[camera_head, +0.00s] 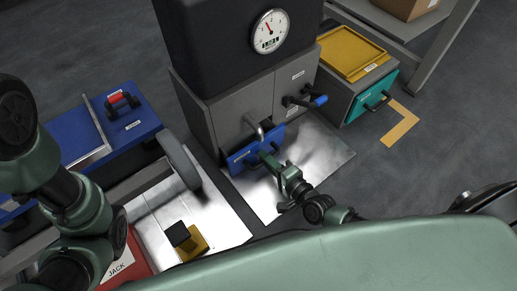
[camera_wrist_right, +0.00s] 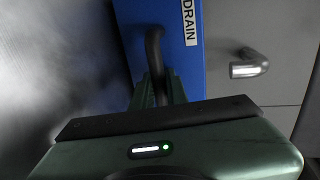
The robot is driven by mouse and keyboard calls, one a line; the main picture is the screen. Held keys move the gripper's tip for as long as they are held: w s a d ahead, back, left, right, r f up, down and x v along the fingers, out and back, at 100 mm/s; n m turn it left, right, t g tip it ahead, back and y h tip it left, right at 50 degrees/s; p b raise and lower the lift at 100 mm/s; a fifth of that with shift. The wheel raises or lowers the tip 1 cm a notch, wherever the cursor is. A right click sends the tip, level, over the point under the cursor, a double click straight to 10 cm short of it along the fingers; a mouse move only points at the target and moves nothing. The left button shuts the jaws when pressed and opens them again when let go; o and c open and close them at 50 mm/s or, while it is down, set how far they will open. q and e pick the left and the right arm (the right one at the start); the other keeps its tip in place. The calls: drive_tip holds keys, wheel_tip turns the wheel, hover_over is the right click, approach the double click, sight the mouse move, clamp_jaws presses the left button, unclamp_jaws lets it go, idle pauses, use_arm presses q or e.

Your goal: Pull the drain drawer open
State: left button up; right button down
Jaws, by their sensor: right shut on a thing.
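The drain drawer has a blue front (camera_head: 240,159) low on the grey cabinet, and in the right wrist view its blue face (camera_wrist_right: 134,15) bears the label DRAIN (camera_wrist_right: 189,20). A dark bar handle (camera_wrist_right: 154,45) stands out from that face. My right gripper (camera_head: 263,157) reaches the drawer front in the head view. In the right wrist view the fingers of my right gripper (camera_wrist_right: 158,88) are shut around the handle and hide part of it. I cannot tell how far the drawer stands out. My left arm is at the left, its gripper not visible.
A metal spout (camera_head: 254,128) is just above the drawer, and a blue-tipped lever (camera_head: 318,101) is to its right. A round gauge (camera_head: 270,31) is higher up. The pale floor plate (camera_head: 322,152) before the cabinet is clear. A teal-fronted drawer (camera_head: 372,97) is farther right.

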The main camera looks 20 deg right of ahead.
drive_tip(key=v, duration=0.2)
drive_tip(key=f+v, duration=0.1)
drive_tip(key=v, duration=0.2)
drive_tip(key=p+v, duration=0.1)
drive_tip(key=v, duration=0.1)
drive_tip(key=shift+s+d+f, duration=0.1)
drive_tip(key=shift+s+f, duration=0.2)
drive_tip(key=shift+s, duration=0.05)
drive_tip(key=c, duration=1.4)
unclamp_jaws()
drive_tip(key=shift+r, duration=0.1)
